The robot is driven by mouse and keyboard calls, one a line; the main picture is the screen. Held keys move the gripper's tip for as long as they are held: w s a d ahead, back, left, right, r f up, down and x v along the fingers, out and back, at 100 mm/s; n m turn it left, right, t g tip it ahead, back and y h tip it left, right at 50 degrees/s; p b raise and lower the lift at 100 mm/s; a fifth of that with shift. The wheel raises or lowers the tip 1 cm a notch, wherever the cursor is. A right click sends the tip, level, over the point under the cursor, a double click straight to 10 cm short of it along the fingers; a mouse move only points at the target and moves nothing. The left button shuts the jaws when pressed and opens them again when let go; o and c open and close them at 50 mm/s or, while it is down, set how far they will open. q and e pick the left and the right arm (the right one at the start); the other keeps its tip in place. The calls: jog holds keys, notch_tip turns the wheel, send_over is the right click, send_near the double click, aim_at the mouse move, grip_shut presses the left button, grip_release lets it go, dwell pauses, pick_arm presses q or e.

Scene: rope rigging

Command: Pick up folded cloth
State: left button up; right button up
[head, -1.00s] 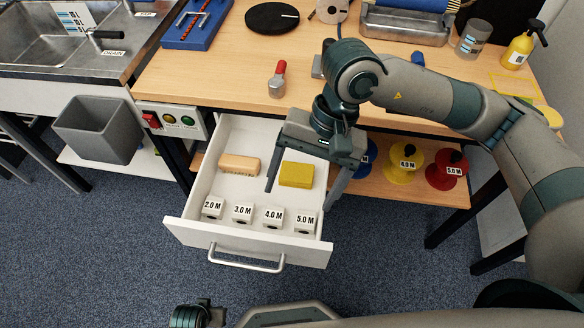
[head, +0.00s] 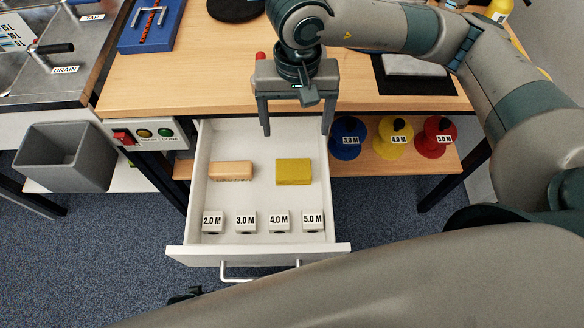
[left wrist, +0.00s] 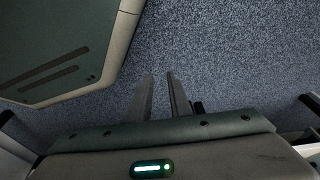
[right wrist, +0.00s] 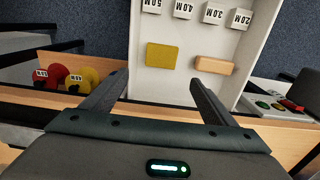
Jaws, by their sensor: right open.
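The folded cloth (head: 293,171) is a flat yellow block-like pad lying in the open white drawer, at the right of its middle. It also shows in the right wrist view (right wrist: 161,57). My right gripper (head: 296,133) is open and empty, fingers pointing down, above the back part of the drawer. In the head view its tips are just behind the cloth, apart from it. In the right wrist view the cloth lies beyond and between the fingertips (right wrist: 160,77). My left gripper (left wrist: 160,76) is empty over the blue carpet, with a narrow gap between its fingers.
In the drawer (head: 258,258), a tan brush (head: 231,171) lies left of the cloth, and labelled white blocks (head: 245,222) stand in a row at the front. The wooden bench (head: 170,88) edge is behind. Coloured spools (head: 392,137) stand on the shelf to the right.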

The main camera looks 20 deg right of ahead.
jog(key=p, duration=0.1)
send_over(293, 169)
notch_tip(293, 169, down, 8)
jog(key=f, duration=0.3)
jog(key=shift+d+f+p, duration=0.15)
jog(key=shift+d+p, duration=0.1)
jog(key=shift+p, duration=0.1)
jog(key=shift+f, duration=0.5)
pick_arm(q)
jog(key=shift+d+f+t, duration=0.1)
jog(key=shift+f+t, duration=0.2)
jog(key=shift+f, duration=0.65)
pick_arm(e)
jog(key=shift+a+f+p, duration=0.1)
jog(key=shift+f+p, duration=0.2)
jog(key=shift+f, duration=0.2)
notch_tip(293, 169, down, 3)
jog(key=shift+a+f+p, duration=0.1)
jog(key=shift+p, duration=0.3)
jog(key=shift+f, duration=0.45)
pick_arm(q)
jog(key=shift+w+d+r+t, duration=0.3)
jog(key=shift+w+d+t, duration=0.3)
jog(key=shift+d, duration=0.1)
